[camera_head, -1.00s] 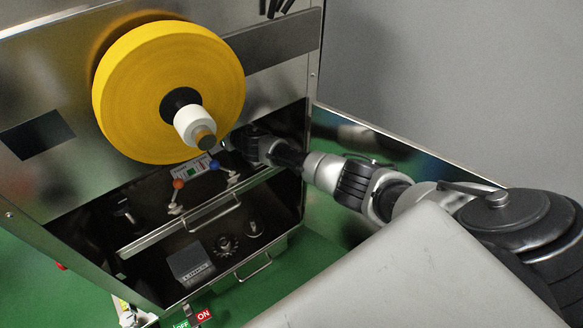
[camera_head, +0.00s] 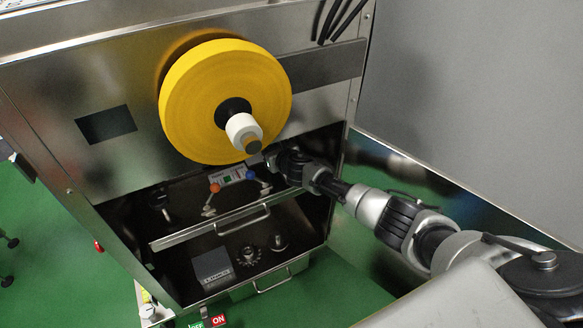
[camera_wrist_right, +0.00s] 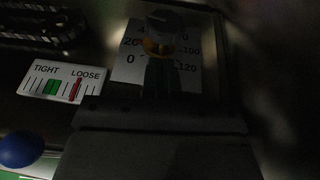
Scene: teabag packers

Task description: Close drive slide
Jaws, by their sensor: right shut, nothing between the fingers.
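Two pulled-out slides with bar handles show in the machine's open bay in the head view. The upper slide (camera_head: 200,235) carries levers with an orange and a blue knob. The lower slide (camera_head: 222,292) carries a grey box, a toothed wheel and a round post. I cannot tell from labels which is the drive slide. My right gripper (camera_head: 272,160) is at the back right of the bay, above the upper slide and partly hidden. In the wrist view the shut, empty right gripper (camera_wrist_right: 160,80) is in front of a dial with a round knob (camera_wrist_right: 165,22). My left gripper is out of view.
A large yellow roll (camera_head: 205,105) on a white-and-black spindle juts out above the bay. A TIGHT/LOOSE scale (camera_wrist_right: 62,83) and a blue ball knob (camera_wrist_right: 20,149) are left of the gripper.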

